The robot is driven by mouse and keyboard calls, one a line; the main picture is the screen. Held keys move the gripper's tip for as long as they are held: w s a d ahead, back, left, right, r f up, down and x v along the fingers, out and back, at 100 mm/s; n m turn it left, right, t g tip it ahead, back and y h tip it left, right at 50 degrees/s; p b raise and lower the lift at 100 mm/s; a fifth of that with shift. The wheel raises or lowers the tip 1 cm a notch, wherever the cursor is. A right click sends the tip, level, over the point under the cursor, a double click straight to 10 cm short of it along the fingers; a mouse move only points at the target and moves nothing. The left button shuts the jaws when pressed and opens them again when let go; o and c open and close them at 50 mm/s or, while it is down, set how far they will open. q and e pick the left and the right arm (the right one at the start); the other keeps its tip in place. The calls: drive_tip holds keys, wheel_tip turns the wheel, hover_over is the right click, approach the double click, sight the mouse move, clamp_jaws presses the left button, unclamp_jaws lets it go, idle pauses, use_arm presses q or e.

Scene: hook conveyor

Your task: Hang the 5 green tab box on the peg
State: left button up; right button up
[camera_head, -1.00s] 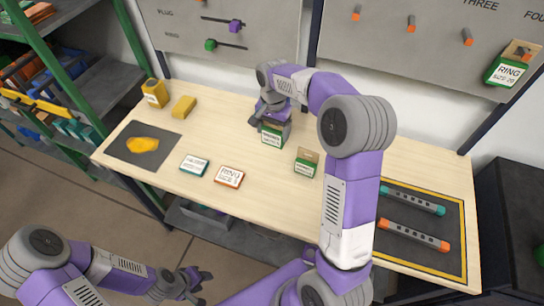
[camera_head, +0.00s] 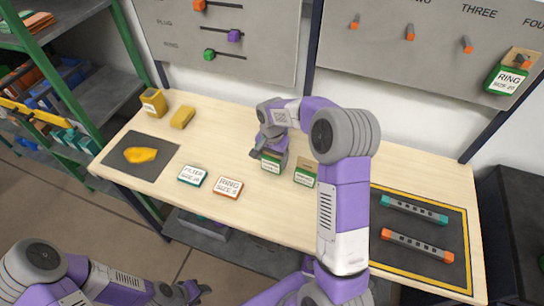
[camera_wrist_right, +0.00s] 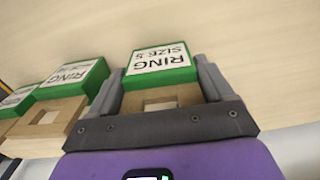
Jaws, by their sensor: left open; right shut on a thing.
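My right gripper (camera_head: 271,150) is shut on a green box (camera_wrist_right: 162,62) with a white label reading RING SIZE 5. In the right wrist view its cardboard tab with a square hole lies between the fingers. In the head view the held box (camera_head: 272,162) is low over or on the table; I cannot tell which. Another green box with a cardboard tab (camera_head: 305,173) is just right of it. Orange-tipped pegs (camera_head: 410,33) stick out of the grey panel. The far right peg bears a green RING SIZE 20 box (camera_head: 505,80). My left gripper (camera_head: 188,292) is open and empty at the bottom.
A teal-edged FILTER box (camera_head: 193,175) and an orange-edged RING box (camera_head: 228,187) lie on the table. A dark mat (camera_head: 120,160) holds a yellow object. Yellow boxes (camera_head: 153,102) stand at the back left. A yellow-bordered tray (camera_head: 440,282) holds two bars at right.

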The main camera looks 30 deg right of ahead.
sight(272, 158)
drive_tip(key=shift+f, duration=0.45)
drive_tip(key=o, duration=1.3)
drive_tip(key=shift+c, duration=0.2)
drive_tip(key=shift+r, duration=0.3)
wheel_tip(272, 158, up, 8)
drive_tip(key=shift+s+f+p, duration=0.15)
drive_tip(key=shift+f+p, duration=0.05)
drive_tip(key=shift+p, duration=0.35)
